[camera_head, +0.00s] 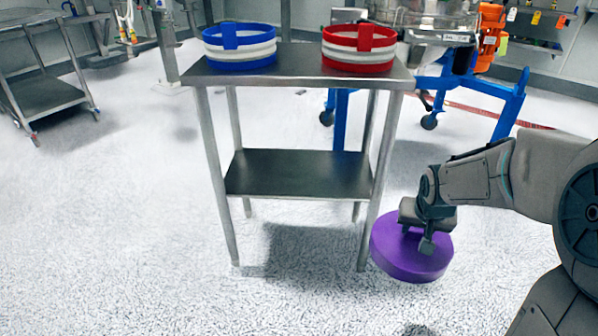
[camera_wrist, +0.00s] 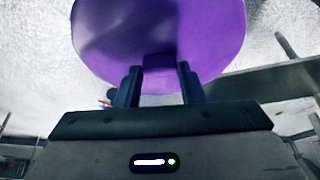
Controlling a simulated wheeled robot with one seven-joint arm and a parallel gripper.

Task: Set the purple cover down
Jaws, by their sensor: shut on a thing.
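The purple cover (camera_head: 410,260) is a round, flat disc held by my gripper (camera_head: 418,236) to the right of the steel table, near its front right leg. It tilts slightly in the head view. In the wrist view the purple cover (camera_wrist: 160,35) fills the top middle. There the two fingers of my gripper (camera_wrist: 160,84) are shut on a small purple tab at its edge. Whether the cover touches the floor or hangs above it is hard to tell.
A steel table (camera_head: 300,68) with a lower shelf (camera_head: 300,175) stands in the middle. On its top are a blue ring (camera_head: 240,55) and a red ring (camera_head: 359,55). A blue wheeled frame (camera_head: 508,105) stands behind at right. A cart (camera_head: 45,95) is at left. The lower shelf is empty.

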